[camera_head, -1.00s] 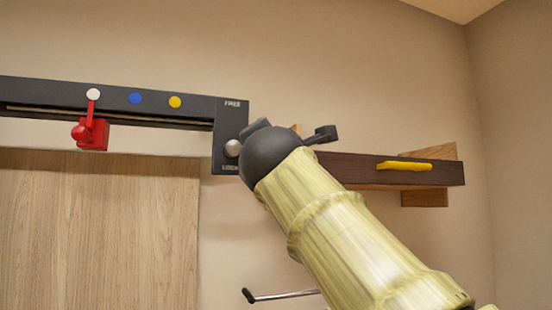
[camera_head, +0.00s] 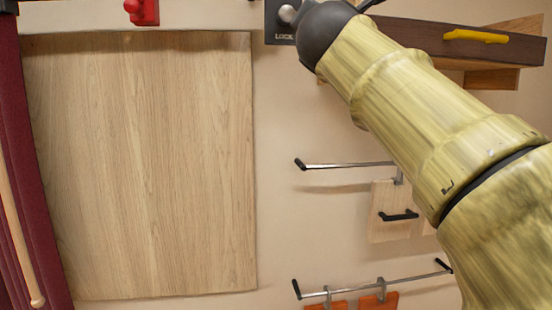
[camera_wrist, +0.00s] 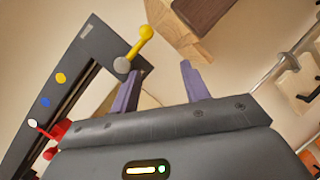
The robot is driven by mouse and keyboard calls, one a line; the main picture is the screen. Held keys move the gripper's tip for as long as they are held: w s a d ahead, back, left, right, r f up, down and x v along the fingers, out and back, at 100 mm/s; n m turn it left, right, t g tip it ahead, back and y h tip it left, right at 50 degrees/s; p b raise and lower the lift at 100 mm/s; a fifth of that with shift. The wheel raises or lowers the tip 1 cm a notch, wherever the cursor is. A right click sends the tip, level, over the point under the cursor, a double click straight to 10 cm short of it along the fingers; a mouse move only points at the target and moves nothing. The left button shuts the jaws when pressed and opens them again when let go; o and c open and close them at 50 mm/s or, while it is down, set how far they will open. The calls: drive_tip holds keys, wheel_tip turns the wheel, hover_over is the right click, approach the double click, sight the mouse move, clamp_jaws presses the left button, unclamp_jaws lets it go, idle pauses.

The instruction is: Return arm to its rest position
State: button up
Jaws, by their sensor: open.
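My arm (camera_head: 400,100) reaches up from the lower right in the head view, its dark wrist (camera_head: 328,30) in front of the wall near the top edge. The fingers are mostly hidden or cut off there. In the wrist view my gripper (camera_wrist: 158,78) is open, with two purple-grey fingers apart and nothing seen between them. A dark rail frame (camera_wrist: 72,75) lies left of the fingers.
A dark wooden beam (camera_head: 500,50) with a yellow handle (camera_head: 475,36) is at upper right. A red slider block (camera_head: 143,12) is at the top. A wood panel (camera_head: 150,170) fills the left. Metal rods (camera_head: 345,165) with black ends stick out below my arm.

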drive_tip(key=w+a+f+n+g+y, duration=0.15)
drive_tip(key=w+f+n, duration=0.25)
drive_tip(key=f+n, duration=0.75)
drive_tip(key=w+f+n+g+y, duration=0.2)
drive_tip(key=w+f+n+y, duration=0.15)
drive_tip(key=f+n, duration=0.85)
drive_tip(key=s+f+n+g, duration=0.2)
drive_tip(key=f+n, duration=0.3)
drive_tip(key=f, duration=0.6)
drive_tip(key=s+f+n+g, duration=0.2)
drive_tip(key=f+n+g, duration=0.15)
drive_tip(key=f, duration=0.65)
drive_tip(key=s+d+f+n+g, duration=0.2)
drive_tip(key=s+f+n+g, duration=0.1)
drive_tip(key=s+f, duration=0.4)
drive_tip(key=s+d+f+n+g, duration=0.2)
drive_tip(key=s+f+n+g, duration=0.1)
drive_tip(key=s+f+n, duration=0.3)
drive_tip(key=s+d+f+n+g+h, duration=0.1)
drive_tip(key=s+f+n, duration=0.3)
drive_tip(key=s+f, duration=0.4)
drive_tip(key=shift+s+d+f+g, duration=0.25)
drive_tip(key=shift+d+f+g, duration=0.6)
drive_tip(key=shift+f+g, duration=0.1)
drive_tip(key=shift+c, duration=1.1)
drive_tip(key=shift+a, duration=0.1)
